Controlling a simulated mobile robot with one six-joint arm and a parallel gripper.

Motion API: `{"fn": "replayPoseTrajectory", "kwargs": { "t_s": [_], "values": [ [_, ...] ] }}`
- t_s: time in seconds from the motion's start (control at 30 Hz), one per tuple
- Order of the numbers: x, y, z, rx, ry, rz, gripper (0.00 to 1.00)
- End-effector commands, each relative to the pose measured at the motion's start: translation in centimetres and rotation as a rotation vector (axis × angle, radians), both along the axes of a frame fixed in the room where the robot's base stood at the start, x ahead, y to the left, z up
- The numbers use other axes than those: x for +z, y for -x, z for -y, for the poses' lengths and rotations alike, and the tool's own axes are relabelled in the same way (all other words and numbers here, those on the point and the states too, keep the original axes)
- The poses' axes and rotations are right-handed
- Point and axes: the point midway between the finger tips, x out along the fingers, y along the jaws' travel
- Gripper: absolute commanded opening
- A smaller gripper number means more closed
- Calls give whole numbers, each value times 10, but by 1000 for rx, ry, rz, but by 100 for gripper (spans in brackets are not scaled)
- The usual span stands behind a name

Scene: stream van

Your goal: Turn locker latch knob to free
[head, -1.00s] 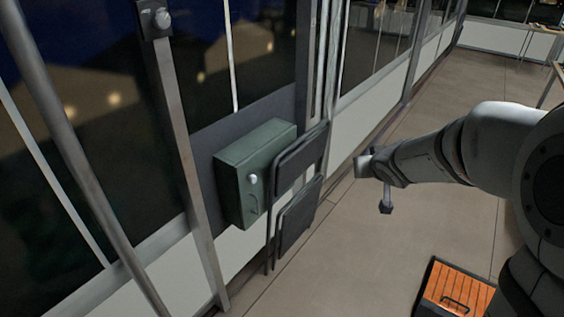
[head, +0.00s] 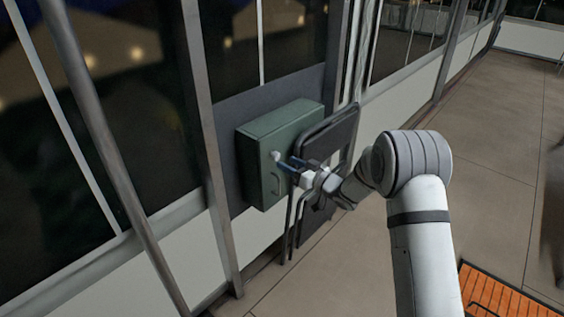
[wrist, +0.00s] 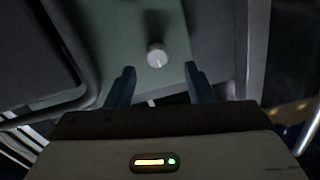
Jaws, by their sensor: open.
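The green locker (head: 270,140) is a box fixed to the wall below the windows. My gripper (head: 287,163) is open and close in front of the knob. In the wrist view the knob (wrist: 156,55) has a pale mark on its lower side. It lies ahead of and between the two blue fingertips of my gripper (wrist: 160,78), with no finger seen touching it. The fingers are empty.
A dark folded chair (head: 328,135) stands right beside the locker, close to my wrist; its frame (wrist: 40,60) also shows in the wrist view. A metal post (head: 205,140) stands left of the locker. An orange slatted box (head: 500,295) lies on the floor at lower right.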

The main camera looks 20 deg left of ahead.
Motion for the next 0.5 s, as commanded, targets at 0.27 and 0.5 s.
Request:
{"fn": "replayPoseTrajectory", "kwargs": {
  "t_s": [0.27,0.5],
  "values": [
    [-1,-15,-38,0,1,0,48],
    [0,-19,-45,-2,1,-1,48]
  ]
}}
